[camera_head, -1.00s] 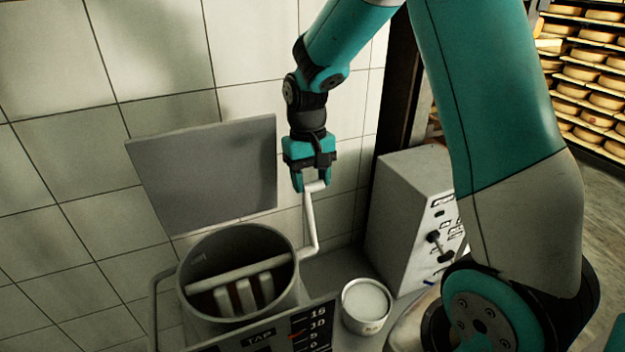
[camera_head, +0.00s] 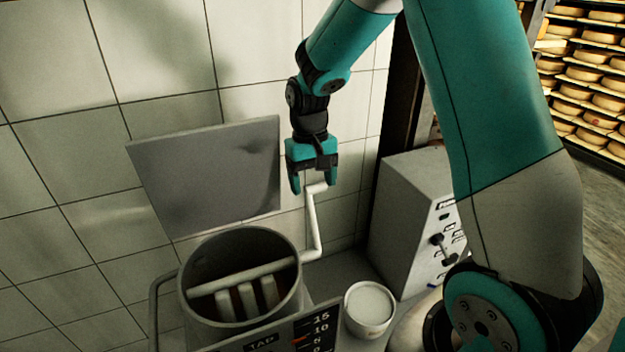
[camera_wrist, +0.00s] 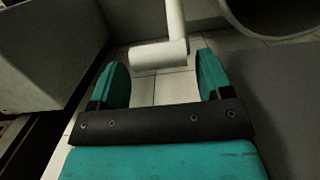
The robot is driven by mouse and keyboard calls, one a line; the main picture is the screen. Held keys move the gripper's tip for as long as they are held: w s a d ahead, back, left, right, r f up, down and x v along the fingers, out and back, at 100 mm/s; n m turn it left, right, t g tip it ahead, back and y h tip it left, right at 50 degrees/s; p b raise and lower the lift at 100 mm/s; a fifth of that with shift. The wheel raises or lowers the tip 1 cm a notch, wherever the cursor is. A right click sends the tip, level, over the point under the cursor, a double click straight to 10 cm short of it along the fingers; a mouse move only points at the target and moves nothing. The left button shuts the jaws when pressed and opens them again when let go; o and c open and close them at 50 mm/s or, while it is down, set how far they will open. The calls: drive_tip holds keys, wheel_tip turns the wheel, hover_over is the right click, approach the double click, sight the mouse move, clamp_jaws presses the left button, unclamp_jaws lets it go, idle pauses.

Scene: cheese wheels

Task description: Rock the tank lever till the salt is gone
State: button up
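The tank (camera_head: 190,316) is a grey round vessel with a pale bar and upright paddles (camera_head: 246,297) inside. Its white cranked lever (camera_head: 312,225) rises from the tank's right side and ends in a short grip. My gripper (camera_head: 314,188) is just above that grip, fingers pointing down and apart. In the wrist view the lever's grip (camera_wrist: 160,56) lies at or just beyond the fingertips, between their lines, with a gap on both sides. My gripper is open and holds nothing. No salt can be made out in the tank; its bottom is hidden.
A white tub (camera_head: 369,308) with pale contents stands right of the tank. A grey box with a small lever and labels (camera_head: 415,220) stands behind it. A scale board (camera_head: 300,335) is in front of the tank. A grey panel (camera_head: 208,175) is at the wall.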

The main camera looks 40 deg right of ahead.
wheel_tip(320, 180, up, 17)
drive_tip(key=w+b, duration=0.2)
drive_tip(key=b, duration=0.1)
drive_tip(key=shift+r, duration=0.2)
idle(1.4)
